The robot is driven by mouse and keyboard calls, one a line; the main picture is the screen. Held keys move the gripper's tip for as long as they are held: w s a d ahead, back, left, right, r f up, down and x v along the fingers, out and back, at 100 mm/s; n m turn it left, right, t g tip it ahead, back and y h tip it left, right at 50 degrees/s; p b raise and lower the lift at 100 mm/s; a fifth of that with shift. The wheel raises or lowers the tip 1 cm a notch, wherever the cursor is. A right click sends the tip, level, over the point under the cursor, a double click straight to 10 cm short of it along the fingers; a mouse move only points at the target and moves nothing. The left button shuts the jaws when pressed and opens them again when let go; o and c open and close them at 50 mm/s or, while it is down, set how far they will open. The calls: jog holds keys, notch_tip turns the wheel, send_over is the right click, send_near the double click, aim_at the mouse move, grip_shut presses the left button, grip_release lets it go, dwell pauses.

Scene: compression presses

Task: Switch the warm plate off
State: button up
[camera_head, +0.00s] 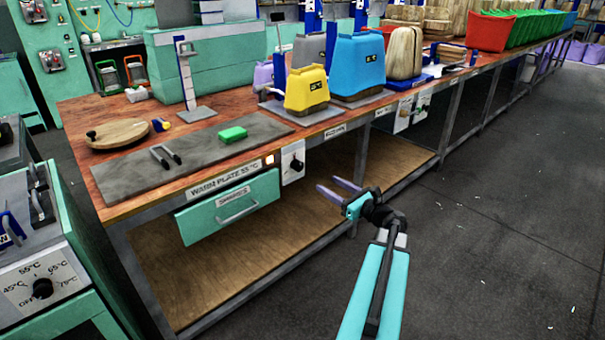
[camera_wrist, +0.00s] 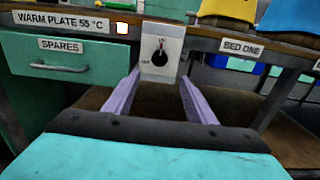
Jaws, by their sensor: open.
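The warm plate (camera_head: 125,178) is a grey slab on the wooden bench, labelled "WARM PLATE 55 °C" on the bench edge. A small lamp (camera_head: 269,160) beside the label glows; it also shows in the wrist view (camera_wrist: 122,28). Right of it, a pale control box (camera_head: 292,172) with a black rotary knob (camera_wrist: 160,58) hangs on the bench front. A reddish mark sits above the knob; its exact setting is too small to tell. My gripper (camera_head: 328,185) is open and empty in front of the bench, its purple fingers (camera_wrist: 158,77) pointing towards the box, apart from the knob.
A teal "SPARES" drawer (camera_head: 232,207) lies left of the box, with a protruding handle. A green block (camera_head: 232,134) and tongs (camera_head: 166,156) lie on the plate. A "BED ONE" label is to the right. Another dial (camera_head: 42,288) is on a machine at lower left. The floor at right is clear.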

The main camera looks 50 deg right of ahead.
aim_at(300, 168)
jog(key=w, duration=0.4)
jog(key=w+b, duration=0.1)
jog(key=w, duration=0.4)
jog(key=w+d, duration=0.1)
jog(key=w, duration=0.3)
jog(key=shift+w, duration=0.4)
